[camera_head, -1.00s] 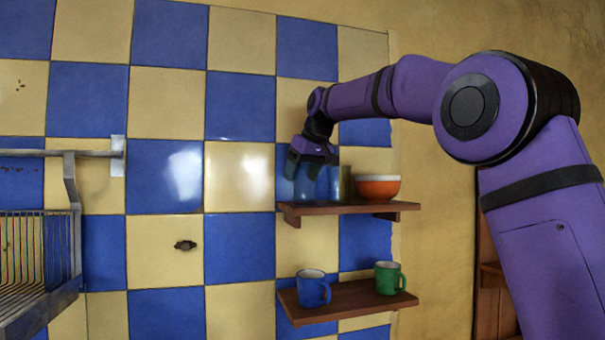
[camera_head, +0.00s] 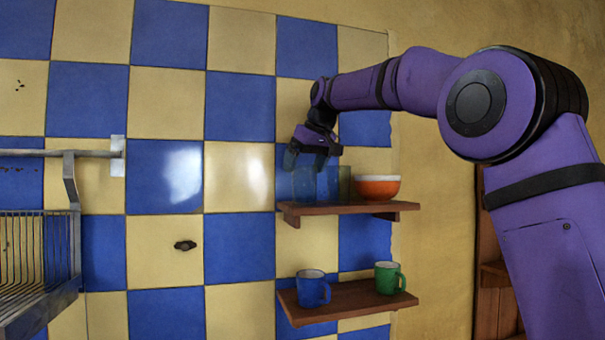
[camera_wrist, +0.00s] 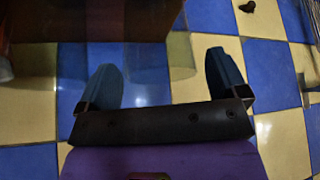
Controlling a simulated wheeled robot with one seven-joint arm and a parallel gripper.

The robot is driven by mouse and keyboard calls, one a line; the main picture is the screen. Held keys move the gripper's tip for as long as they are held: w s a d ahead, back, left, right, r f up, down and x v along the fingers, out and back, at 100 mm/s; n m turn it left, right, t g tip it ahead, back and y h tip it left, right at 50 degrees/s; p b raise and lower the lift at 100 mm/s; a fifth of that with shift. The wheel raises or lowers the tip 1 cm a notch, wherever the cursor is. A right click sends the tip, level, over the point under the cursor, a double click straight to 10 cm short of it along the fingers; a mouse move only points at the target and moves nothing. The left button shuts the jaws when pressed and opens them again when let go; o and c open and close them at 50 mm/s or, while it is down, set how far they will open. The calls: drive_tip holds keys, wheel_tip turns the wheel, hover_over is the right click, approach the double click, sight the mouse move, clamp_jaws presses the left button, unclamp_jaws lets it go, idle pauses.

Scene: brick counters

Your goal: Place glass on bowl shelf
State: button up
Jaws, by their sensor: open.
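A clear blue glass (camera_head: 304,185) stands upright on the upper wooden shelf (camera_head: 340,209), at its left end. A second bluish glass (camera_head: 328,184) and an olive glass (camera_head: 344,184) appear close to its right, partly overlapping in the view. An orange bowl (camera_head: 378,188) sits on the same shelf, to the right of the glasses. My gripper (camera_head: 311,160) is open, just above the left glasses. In the wrist view its blue fingers (camera_wrist: 163,80) are spread wide, with faint see-through glass shapes beyond them; contact cannot be told.
A lower shelf (camera_head: 345,300) holds a blue mug (camera_head: 313,288) and a green mug (camera_head: 389,278). A metal wire rack (camera_head: 40,255) hangs at the left. A dark hook (camera_head: 185,245) sticks out of the tiled wall.

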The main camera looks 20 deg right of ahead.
drive_tip(key=v, duration=0.9)
drive_tip(key=shift+r, duration=0.25)
drive_tip(key=shift+s+d, duration=0.1)
drive_tip(key=shift+s, duration=0.1)
drive_tip(key=s+d+f+m+h, duration=0.1)
drive_tip(key=s+d+f+m, duration=0.1)
drive_tip(key=s+f, duration=1.4)
drive_tip(key=s+d+f+m+h, duration=0.1)
drive_tip(key=s+d+f+m, duration=0.1)
drive_tip(key=s+f, duration=1.5)
drive_tip(key=s+d, duration=0.1)
drive_tip(key=s, duration=0.3)
drive_tip(key=shift+s+d, duration=0.3)
drive_tip(key=shift+s, duration=0.05)
